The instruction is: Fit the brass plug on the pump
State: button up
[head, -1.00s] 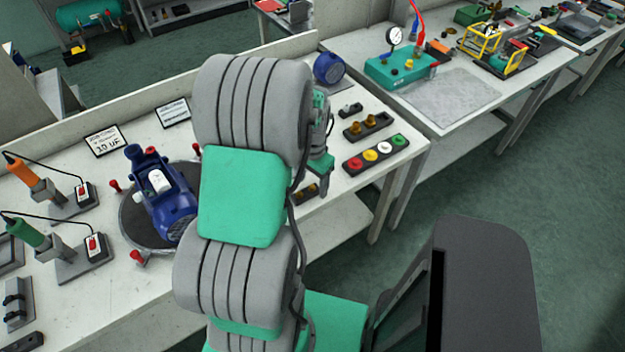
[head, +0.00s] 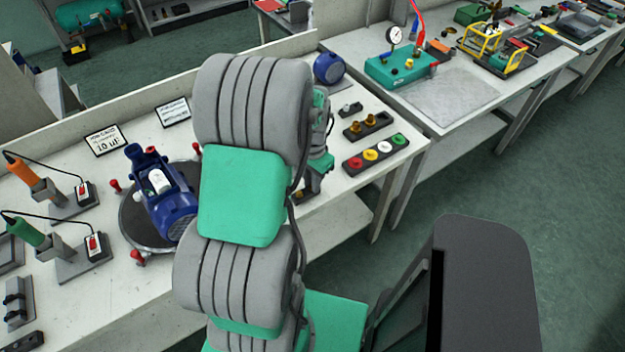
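The blue pump (head: 172,213), with a white part on top, lies on a dark round turntable (head: 133,225) on the left bench. Two brass-coloured plugs stand in a dark holder (head: 362,131) right of my arm: one plug (head: 355,127) on the left, another (head: 371,121) on the right. My gripper (head: 310,189) is low over the bench's front edge, just right of my arm links, near a small dark holder that is now mostly covered. Its fingers are too small and hidden to read, so I cannot tell whether it holds anything.
A tray of red, yellow, white and green round caps (head: 376,155) lies near the front edge. A blue round motor (head: 328,68) stands behind. Red knobs ring the turntable. Corded tools (head: 40,188) stand at left. My arm hides the bench between pump and holders.

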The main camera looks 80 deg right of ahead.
grip_shut()
jog(key=shift+r+p, duration=1.8)
jog(key=shift+r, duration=0.7)
